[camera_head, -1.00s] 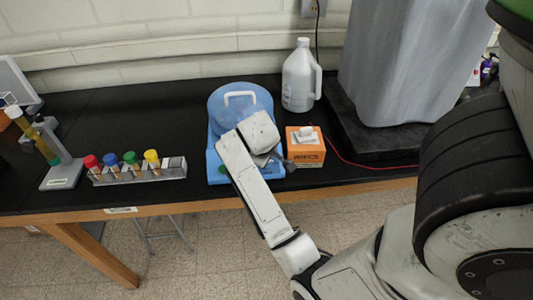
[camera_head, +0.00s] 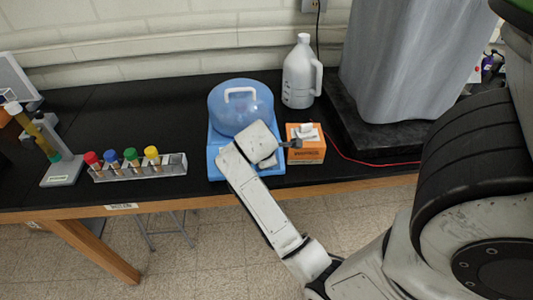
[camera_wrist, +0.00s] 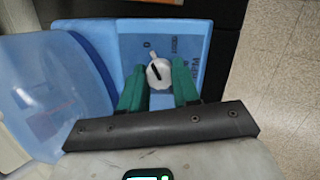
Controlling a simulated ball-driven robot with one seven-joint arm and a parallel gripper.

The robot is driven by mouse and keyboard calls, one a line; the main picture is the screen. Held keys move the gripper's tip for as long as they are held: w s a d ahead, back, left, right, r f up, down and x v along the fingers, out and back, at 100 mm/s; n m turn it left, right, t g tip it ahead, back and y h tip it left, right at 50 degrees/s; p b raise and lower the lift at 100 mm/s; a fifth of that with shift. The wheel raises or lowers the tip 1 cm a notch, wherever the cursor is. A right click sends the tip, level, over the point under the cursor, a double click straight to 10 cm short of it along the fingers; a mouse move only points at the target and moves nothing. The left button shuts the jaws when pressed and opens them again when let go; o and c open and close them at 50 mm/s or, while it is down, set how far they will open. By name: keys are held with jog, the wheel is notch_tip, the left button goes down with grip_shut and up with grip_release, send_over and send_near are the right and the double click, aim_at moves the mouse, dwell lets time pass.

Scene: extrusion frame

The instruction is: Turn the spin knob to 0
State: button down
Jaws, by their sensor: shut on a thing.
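The blue centrifuge (camera_head: 213,160) with its clear domed lid (camera_head: 240,108) shut stands on the black bench in the head view. In the wrist view its blue front panel (camera_wrist: 190,42) carries the white spin knob (camera_wrist: 160,76), which has a dark line on it. The knob's narrow end points up and slightly left, near a small printed 0 mark. My gripper (camera_wrist: 159,68) has its green fingers on either side of the knob, shut on it.
An orange box (camera_head: 308,156) with a white top stands just right of the centrifuge. A grey jug (camera_head: 298,80) is behind it. A rack (camera_head: 172,169) of colour-capped tubes stands to the left.

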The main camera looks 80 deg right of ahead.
jog(key=shift+w+a+n, duration=0.1)
jog(key=shift+n, duration=0.4)
jog(key=c, duration=0.8)
grip_release()
jog(key=v, duration=1)
jog(key=shift+a+r+b, duration=0.2)
jog(key=shift+r+b, duration=0.05)
jog(key=shift+b, duration=0.1)
jog(key=s+a+f+m+y+b, duration=0.1)
jog(key=s+a+f+m+y, duration=0.1)
jog(key=a+f, duration=0.5)
jog(key=s+a+f+m+y+b, duration=0.2)
jog(key=a+f+m, duration=0.1)
jog(key=a+f, duration=0.4)
jog(key=s+a+f+m+y+b, duration=0.1)
jog(key=s+a+f+m+y, duration=0.1)
jog(key=a+f, duration=0.6)
jog(key=shift+f+m+y+b, duration=0.15)
jog(key=shift+m+y+b, duration=0.25)
jog(key=shift+m+y, duration=0.1)
